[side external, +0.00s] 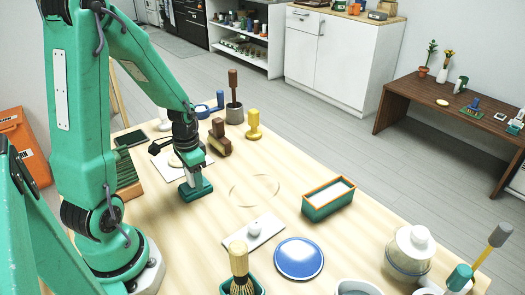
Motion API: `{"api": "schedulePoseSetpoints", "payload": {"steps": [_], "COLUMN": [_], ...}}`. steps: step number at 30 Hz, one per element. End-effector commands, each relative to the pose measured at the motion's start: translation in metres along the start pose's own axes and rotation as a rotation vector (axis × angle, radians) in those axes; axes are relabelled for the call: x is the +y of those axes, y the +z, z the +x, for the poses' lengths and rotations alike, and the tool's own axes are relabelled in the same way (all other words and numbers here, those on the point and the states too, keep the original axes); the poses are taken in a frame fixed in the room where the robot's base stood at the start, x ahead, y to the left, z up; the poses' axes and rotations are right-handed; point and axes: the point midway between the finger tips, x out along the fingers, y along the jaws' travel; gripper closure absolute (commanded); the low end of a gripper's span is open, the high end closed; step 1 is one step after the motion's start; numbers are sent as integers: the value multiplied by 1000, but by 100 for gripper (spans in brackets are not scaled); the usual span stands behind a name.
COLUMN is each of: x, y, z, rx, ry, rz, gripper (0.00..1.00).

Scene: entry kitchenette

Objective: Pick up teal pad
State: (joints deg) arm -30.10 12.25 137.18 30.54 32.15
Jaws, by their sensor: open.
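A teal pad (196,191) with a wide dark-teal base and a raised upper part stands on the light wooden table (285,208), left of the middle. My gripper (191,167) points down right above it, with its end close around or over the raised part. My gripper is open. The fingertips are small and partly merge with the teal of the pad, so I cannot tell whether they touch it.
A white sheet (163,164) lies just left of the pad; a brown block (219,141) and yellow peg (254,126) stand behind. A flat clear ring (278,184), orange-rimmed teal tray (328,207), white slab (240,238) and blue plate (299,258) lie to the right and front.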

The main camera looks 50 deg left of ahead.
Motion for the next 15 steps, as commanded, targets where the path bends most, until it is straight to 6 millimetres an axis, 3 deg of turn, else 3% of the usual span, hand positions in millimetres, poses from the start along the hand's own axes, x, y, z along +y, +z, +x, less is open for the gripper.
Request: {"api": "schedulePoseSetpoints", "payload": {"steps": [11,15], "x": [0,0], "y": [0,0], "z": [0,0], "rx": [0,0], "ry": [0,0], "rz": [0,0], "gripper": [44,69]}}
